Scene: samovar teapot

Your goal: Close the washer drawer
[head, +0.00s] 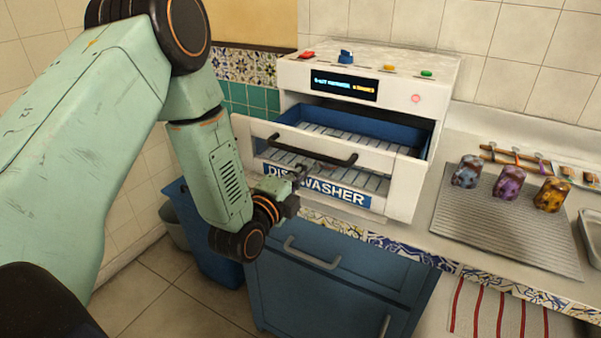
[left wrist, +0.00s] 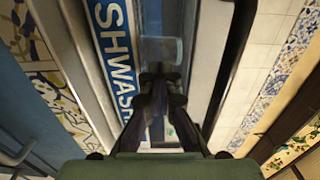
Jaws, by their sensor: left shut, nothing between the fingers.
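The white dishwasher (head: 320,70) stands on the counter in the head view. Its drawer is pulled out, with a white front panel (head: 370,165), a black bar handle (head: 312,148) and a blue-walled wire rack (head: 370,132) inside, which looks empty. The blue DISHWASHER label (head: 345,197) is below; it also shows in the left wrist view (left wrist: 112,50). My left gripper (head: 303,172) is shut and empty, just below and in front of the handle. Its closed fingertips (left wrist: 162,82) point past the label. I cannot tell whether they touch the drawer. My right gripper is out of view.
A blue cabinet (head: 325,290) is below the counter. A blue bin (head: 203,235) stands on the floor behind my left arm.

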